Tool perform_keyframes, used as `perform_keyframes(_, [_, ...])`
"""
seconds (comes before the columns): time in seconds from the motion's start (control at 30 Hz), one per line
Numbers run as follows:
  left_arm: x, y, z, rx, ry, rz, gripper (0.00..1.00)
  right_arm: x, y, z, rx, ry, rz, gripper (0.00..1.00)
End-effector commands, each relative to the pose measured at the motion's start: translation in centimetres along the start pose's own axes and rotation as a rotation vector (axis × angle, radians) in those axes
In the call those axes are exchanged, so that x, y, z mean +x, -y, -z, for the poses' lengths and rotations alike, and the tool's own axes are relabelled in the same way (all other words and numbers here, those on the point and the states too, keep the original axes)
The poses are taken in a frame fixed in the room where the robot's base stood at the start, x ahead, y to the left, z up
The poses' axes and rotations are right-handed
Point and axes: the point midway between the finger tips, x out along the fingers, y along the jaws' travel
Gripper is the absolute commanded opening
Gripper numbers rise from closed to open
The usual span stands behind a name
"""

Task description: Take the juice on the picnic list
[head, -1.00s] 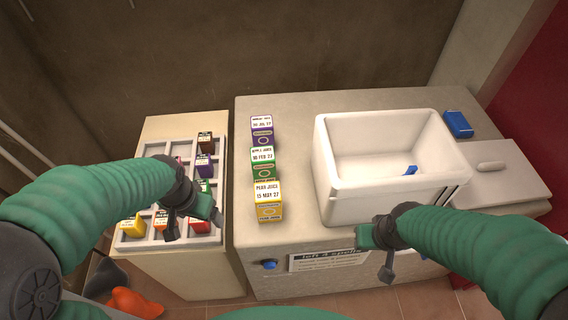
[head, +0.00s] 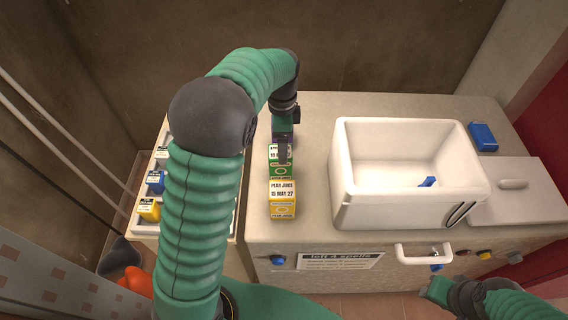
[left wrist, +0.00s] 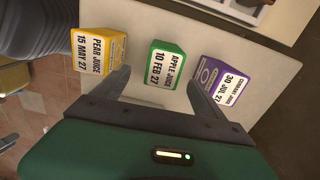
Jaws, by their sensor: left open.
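Three juice cartons stand in a row on the counter. The yellow pear juice (head: 283,203), dated 15 May 27, is nearest.
A white basin (head: 345,205) with a blue item inside stands right of the cartons. A blue box (head: 483,137) lies behind a pale lid (head: 520,195). A compartment tray (head: 139,228) is partly hidden by my arm. A sign (head: 340,261) is on the counter front.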

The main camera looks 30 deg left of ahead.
Motion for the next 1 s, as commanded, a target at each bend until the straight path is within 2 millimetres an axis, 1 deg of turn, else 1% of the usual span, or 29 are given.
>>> perform_keyframes(0.03, [1.3,-0.1,0.0,0.0,0.002,-0.004,0.82,0.1,0.0,0.0,0.0,0.0,0.0,0.36])
perform_keyframes(0.1, [2.6,-0.1,0.0,-0.001,0.001,-0.003,0.82,0.1,0.0,0.0,0.0,0.0,0.0,0.36])
perform_keyframes(0.27, [4.2,0.1,-0.1,-0.002,0.001,0.0,0.82,0.0,0.0,0.0,0.0,0.0,0.0,0.36])
perform_keyframes(0.5, [8.2,0.6,-0.6,-0.002,0.002,-0.002,0.82,-0.4,0.0,0.1,0.0,0.0,0.0,0.36])
perform_keyframes(0.6, [9.0,0.6,-0.6,-0.003,0.001,0.001,0.82,-0.4,0.0,0.1,0.0,0.0,0.0,0.36])
perform_keyframes(0.77, [9.0,0.6,-0.6,-0.003,0.0,0.002,0.82,-0.4,0.0,0.1,0.0,0.0,0.0,0.36])
perform_keyframes(0.87, [9.0,0.6,-0.6,-0.003,0.0,0.002,0.71,-0.4,0.0,0.1,0.0,0.0,0.0,0.36])
perform_keyframes(1.0, [9.0,0.6,-0.6,-0.002,0.0,0.002,0.53,-0.4,0.0,0.1,0.0,0.0,0.0,0.36])
